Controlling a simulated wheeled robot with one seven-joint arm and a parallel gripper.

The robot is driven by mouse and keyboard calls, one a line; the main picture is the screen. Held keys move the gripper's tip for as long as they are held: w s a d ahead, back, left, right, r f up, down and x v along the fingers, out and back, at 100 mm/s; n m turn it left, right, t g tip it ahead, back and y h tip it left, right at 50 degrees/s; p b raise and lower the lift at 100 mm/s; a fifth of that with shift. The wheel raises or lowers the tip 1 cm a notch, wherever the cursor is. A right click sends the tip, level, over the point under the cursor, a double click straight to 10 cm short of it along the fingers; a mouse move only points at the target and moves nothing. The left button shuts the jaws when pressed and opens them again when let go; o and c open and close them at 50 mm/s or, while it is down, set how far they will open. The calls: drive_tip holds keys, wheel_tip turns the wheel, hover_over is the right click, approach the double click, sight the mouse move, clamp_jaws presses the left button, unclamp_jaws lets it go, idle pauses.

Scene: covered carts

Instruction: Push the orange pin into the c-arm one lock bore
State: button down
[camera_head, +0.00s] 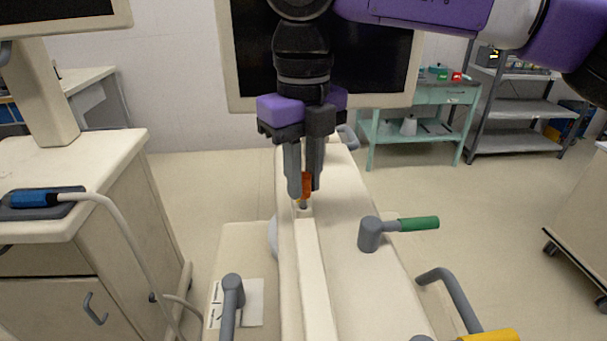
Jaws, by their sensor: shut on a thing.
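My gripper (304,188) points down in the middle of the head view, shut on the orange pin (306,183). Its grey fingers hide part of the pin. The pin is upright, and its grey lower tip (303,205) shows just below the fingers. The tip is at a small opening, which I take for the lock bore (303,212), on the narrow raised beige rail of the cart (313,270). I cannot tell how deep the tip sits in it.
A grey knob with a green handle (418,224) stands right of the rail. A grey lever (232,290) stands at lower left, and a yellow handle (490,336) at lower right. A beige cabinet with a cabled blue probe (35,198) is at left. A screen (375,60) is behind the arm.

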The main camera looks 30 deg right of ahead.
sight(304, 175)
drive_tip(key=shift+f+b, duration=0.8)
drive_tip(key=shift+f, duration=0.3)
drive_tip(key=c, duration=1.2)
unclamp_jaws()
drive_tip(key=shift+r, duration=0.1)
wheel_tip(304, 175, up, 8)
drive_tip(key=shift+f, duration=0.15)
